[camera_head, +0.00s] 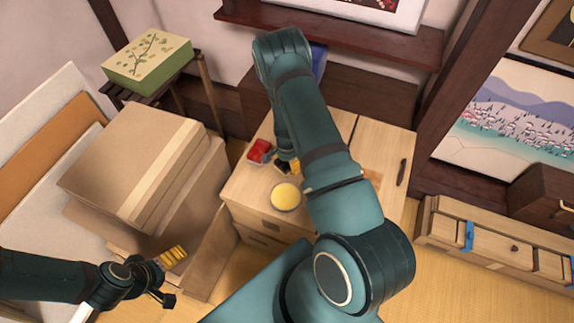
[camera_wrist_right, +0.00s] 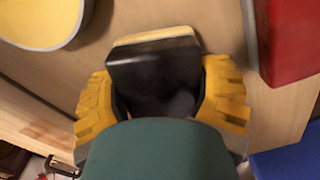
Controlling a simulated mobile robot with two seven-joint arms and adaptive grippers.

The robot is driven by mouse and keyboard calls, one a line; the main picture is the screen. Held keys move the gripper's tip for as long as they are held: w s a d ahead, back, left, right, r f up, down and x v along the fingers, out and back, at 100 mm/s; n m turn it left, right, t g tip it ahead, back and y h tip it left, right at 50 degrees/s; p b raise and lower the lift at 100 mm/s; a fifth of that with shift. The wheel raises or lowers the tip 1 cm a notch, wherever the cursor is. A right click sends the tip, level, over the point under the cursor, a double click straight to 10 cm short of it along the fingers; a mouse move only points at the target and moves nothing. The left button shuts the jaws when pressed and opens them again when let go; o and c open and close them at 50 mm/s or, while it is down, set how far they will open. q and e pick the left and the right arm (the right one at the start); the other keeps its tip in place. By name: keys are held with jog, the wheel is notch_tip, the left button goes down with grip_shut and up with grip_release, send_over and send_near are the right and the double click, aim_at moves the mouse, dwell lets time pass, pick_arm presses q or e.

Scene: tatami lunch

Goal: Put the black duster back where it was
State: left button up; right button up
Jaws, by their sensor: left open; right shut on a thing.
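The black duster (camera_wrist_right: 155,75) is a dark block with a pale yellow edge, held between the yellow fingers of my right gripper (camera_wrist_right: 162,100) in the right wrist view. In the head view, my right gripper (camera_head: 290,167) is over the light wooden cabinet top (camera_head: 243,188), and the duster (camera_head: 282,168) shows only as a small dark patch, partly hidden by my arm. I cannot tell whether it touches the wood. My left gripper (camera_head: 168,278) is open and empty at the lower left, in front of the cardboard boxes.
A red object (camera_head: 260,151) and a round container with a yellow top (camera_head: 286,196) flank the right gripper. A blue object (camera_head: 318,60) is behind my arm. Cardboard boxes (camera_head: 125,170) stand left. The cabinet's right side (camera_head: 378,150) looks clear, with a dark handle (camera_head: 402,172).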

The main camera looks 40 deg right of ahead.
jog(key=shift+f, duration=0.5)
jog(key=shift+f, duration=0.15)
jog(key=o, duration=1)
jog(key=shift+o, duration=0.2)
